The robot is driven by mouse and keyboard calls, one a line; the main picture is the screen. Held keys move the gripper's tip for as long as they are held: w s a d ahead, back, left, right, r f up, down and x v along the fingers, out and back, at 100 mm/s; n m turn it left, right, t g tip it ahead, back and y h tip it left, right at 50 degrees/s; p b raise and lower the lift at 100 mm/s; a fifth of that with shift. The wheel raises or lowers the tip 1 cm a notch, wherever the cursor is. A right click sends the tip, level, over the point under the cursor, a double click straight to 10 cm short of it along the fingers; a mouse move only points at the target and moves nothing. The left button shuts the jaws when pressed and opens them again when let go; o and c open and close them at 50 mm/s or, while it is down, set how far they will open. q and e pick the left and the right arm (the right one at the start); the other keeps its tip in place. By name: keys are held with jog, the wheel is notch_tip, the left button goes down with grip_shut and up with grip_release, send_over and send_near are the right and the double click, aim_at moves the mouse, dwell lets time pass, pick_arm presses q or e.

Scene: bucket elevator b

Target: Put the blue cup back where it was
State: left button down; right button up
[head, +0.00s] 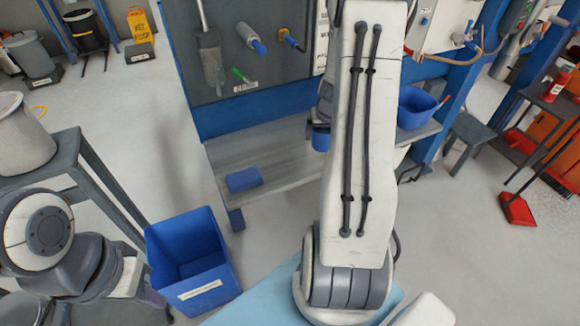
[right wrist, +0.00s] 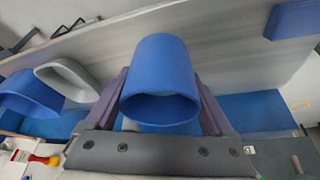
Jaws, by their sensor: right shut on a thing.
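The blue cup (right wrist: 160,85) sits between the two fingers of my right gripper (right wrist: 165,100) in the right wrist view, with its open rim toward the camera. The fingers are shut on its sides. The shelf also fills the back of the right wrist view (right wrist: 235,50). My left arm is at the lower left of the head view; its fingers cannot be made out.
Another blue container (head: 415,107) stands on the shelf's right part, and a blue block (head: 243,180) lies on its left part. In the right wrist view a pale grey cup (right wrist: 66,76) is beside the held cup. A blue bin (head: 192,262) stands on the floor.

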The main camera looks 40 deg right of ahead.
jog(key=shift+s+d, duration=0.3)
jog(key=shift+d, duration=0.2)
jog(key=shift+w+a+f+p, duration=0.15)
jog(key=shift+w+f+p, duration=0.05)
jog(key=shift+w+p, duration=0.15)
jog(key=w+a+f+p, duration=0.1)
jog(key=w+f, duration=0.1)
jog(key=w, duration=0.1)
jog(key=w+a+f+p, duration=0.3)
jog(key=w+a+f, duration=0.1)
jog(key=w, duration=0.1)
jog(key=shift+w+a+f+p, duration=0.2)
jog(key=shift+w+p, duration=0.15)
jog(key=shift+p, duration=0.05)
notch_tip(320, 180, down, 4)
jog(key=b, duration=0.3)
jog(key=shift+w+f+b, duration=0.1)
jog(key=shift+f+b, duration=0.1)
jog(key=shift+b, duration=0.2)
jog(key=shift+r, duration=0.15)
